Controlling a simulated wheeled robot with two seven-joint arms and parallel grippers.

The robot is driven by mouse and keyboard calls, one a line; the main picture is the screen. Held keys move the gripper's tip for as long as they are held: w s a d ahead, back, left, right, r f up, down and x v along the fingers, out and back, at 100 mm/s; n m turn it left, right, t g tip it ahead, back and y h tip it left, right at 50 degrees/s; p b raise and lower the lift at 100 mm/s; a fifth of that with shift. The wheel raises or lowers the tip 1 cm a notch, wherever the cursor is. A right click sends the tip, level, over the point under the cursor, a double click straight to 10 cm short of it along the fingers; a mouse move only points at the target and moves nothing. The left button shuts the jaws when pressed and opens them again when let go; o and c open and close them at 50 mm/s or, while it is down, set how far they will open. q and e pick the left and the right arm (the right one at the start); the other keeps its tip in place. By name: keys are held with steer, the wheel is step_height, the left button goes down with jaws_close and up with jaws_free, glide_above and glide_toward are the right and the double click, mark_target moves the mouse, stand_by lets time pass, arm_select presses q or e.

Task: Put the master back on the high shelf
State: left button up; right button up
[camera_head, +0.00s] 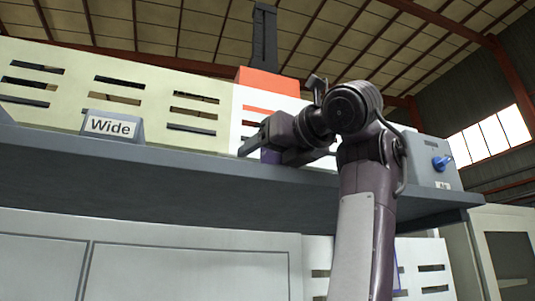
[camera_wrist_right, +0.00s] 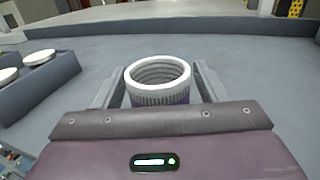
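The master, a short hollow cylinder (camera_wrist_right: 158,88), has a white ribbed rim and a purple lower body. It stands upright between the two fingers of my right gripper (camera_wrist_right: 158,92) in the right wrist view. The fingers lie close against its sides and appear shut on it. In the head view my right gripper (camera_head: 258,140) reaches over the front edge of the high grey shelf (camera_head: 150,170). A bit of the purple body (camera_head: 270,156) shows below the fingers. Whether its base rests on the shelf is hidden. My left gripper is out of view.
A "Wide" label block (camera_head: 112,126) stands on the shelf to the left. A grey box with a blue knob (camera_head: 440,162) is at the right end. A slotted panel (camera_head: 60,80) backs the shelf. A dark tray (camera_wrist_right: 40,80) with white round pieces lies left in the wrist view.

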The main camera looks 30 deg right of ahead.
steer(key=shift+r+p, duration=0.25)
steer(key=shift+p, duration=0.05)
steer(key=s+b, duration=0.2)
steer(key=s, duration=0.1)
steer(key=s+b, duration=0.1)
steer(key=shift+s+f+b, duration=0.2)
steer(key=shift+f+b, duration=0.1)
steer(key=shift+f, duration=0.1)
steer(key=s+b, duration=0.2)
steer(key=s, duration=0.5)
steer(key=shift+s+d+r+b, duration=0.25)
steer(key=shift+s+b, duration=0.1)
steer(key=shift+b, duration=0.05)
